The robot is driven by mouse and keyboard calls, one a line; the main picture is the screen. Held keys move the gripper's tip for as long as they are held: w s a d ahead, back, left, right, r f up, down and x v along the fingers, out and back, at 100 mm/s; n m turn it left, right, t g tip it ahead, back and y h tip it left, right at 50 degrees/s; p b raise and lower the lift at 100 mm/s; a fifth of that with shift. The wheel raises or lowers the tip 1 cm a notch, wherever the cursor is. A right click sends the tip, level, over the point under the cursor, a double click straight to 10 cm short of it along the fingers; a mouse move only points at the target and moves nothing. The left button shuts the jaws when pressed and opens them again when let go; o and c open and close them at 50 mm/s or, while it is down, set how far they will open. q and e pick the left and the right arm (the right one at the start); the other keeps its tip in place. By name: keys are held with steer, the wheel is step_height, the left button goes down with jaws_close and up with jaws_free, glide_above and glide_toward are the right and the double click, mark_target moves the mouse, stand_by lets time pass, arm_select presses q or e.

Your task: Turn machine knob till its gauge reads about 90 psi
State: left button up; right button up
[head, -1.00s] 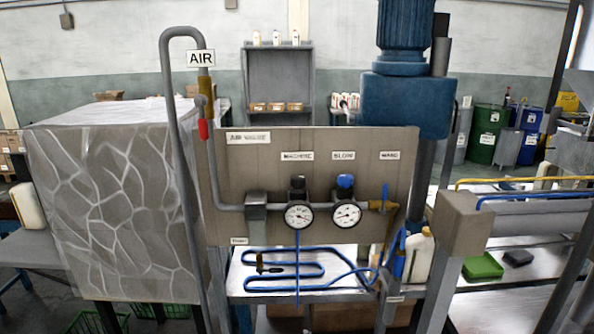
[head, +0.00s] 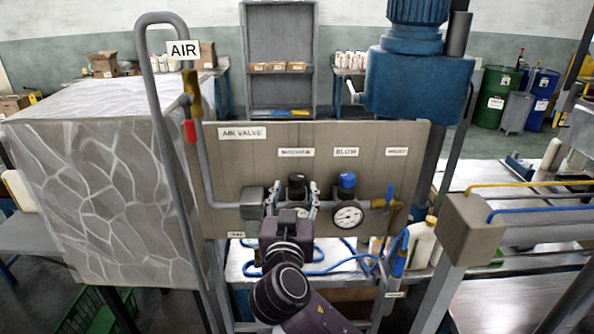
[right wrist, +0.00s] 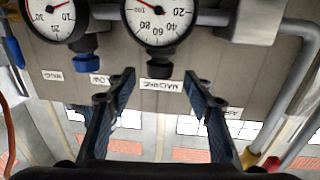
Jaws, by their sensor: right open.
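The machine knob (head: 297,183) is black and sits under the machine label (head: 296,152) on the panel. My right gripper (head: 292,195) is open, with one finger on each side of this knob; I cannot tell whether they touch it. In the right wrist view, which is upside down, the open fingers (right wrist: 160,82) flank the knob and label. The machine gauge (right wrist: 155,22) shows there with its top cut off by the frame. Its red needle slants toward the side of the 100 mark; the exact reading is unclear. My left gripper is out of view.
The blow knob (head: 347,181) is blue, with its gauge (head: 347,215) close to the right of my gripper. A yellow valve with a blue handle (head: 389,196) is further right. A grey pipe with a red-handled air valve (head: 190,130) stands left. Blue hoses lie below the panel.

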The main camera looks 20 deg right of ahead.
mark_target(297, 184)
steer(key=shift+w+d+r+p, duration=0.25)
steer(key=shift+w+p, duration=0.1)
steer(key=shift+w, duration=0.1)
steer(key=shift+w+d+r+p, duration=0.2)
steer(key=shift+w+r+p, duration=0.1)
steer(key=shift+w, duration=0.1)
steer(key=x, duration=0.1)
steer(key=p+x, duration=0.1)
steer(key=x, duration=0.1)
steer(key=shift+w+f, duration=0.15)
steer(key=shift+f, duration=0.25)
steer(key=shift+w+d+f, duration=0.1)
steer(key=shift+w+d, duration=0.05)
steer(key=shift+w, duration=0.1)
steer(key=shift+s, duration=0.1)
steer(key=c, duration=1.2)
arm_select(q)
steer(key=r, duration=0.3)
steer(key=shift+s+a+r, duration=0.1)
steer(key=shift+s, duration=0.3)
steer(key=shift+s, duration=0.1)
arm_select(e)
steer(key=shift+n+y, duration=0.3)
steer(key=shift+y, duration=0.2)
